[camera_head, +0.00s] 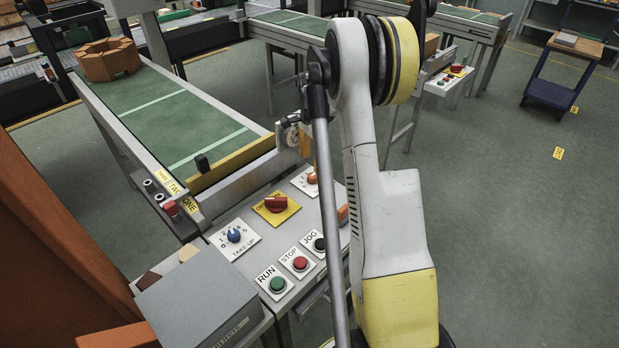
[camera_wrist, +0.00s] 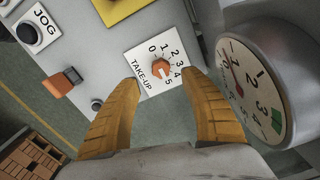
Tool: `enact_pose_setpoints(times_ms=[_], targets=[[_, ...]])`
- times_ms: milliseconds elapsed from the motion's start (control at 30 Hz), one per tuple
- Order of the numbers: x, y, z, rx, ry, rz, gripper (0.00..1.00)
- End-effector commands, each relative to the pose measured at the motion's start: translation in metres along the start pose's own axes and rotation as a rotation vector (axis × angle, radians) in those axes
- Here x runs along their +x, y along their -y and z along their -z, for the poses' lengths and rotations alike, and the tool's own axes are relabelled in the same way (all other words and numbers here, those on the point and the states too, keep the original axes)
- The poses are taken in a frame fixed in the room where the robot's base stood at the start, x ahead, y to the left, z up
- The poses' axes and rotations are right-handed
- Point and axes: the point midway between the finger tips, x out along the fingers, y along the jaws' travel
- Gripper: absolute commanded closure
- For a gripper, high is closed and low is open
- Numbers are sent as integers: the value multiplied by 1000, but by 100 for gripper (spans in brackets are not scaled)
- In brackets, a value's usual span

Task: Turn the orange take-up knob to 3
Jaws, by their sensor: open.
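My gripper (camera_wrist: 161,84) is open, with one yellow-orange finger on each side of the lower part of the plate. The knob lies between and just beyond the fingertips; I see no contact.
A round dial gauge (camera_wrist: 255,80) stands close to the right finger. An orange block-like part (camera_wrist: 62,82) and the JOG button (camera_wrist: 28,33) are at left. The panel also has a blue TAKE UP knob (camera_head: 234,235), a red knob (camera_head: 276,204) and RUN button (camera_head: 278,284).

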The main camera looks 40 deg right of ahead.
Motion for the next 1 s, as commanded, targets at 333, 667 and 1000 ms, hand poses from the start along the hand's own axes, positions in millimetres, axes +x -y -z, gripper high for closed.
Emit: enact_pose_setpoints(times_ms=[333, 667, 1000], targets=[[63, 0, 0, -2, 0, 1, 47], [72, 0, -1, -3, 0, 1, 47], [72, 0, -1, -3, 0, 1, 100]])
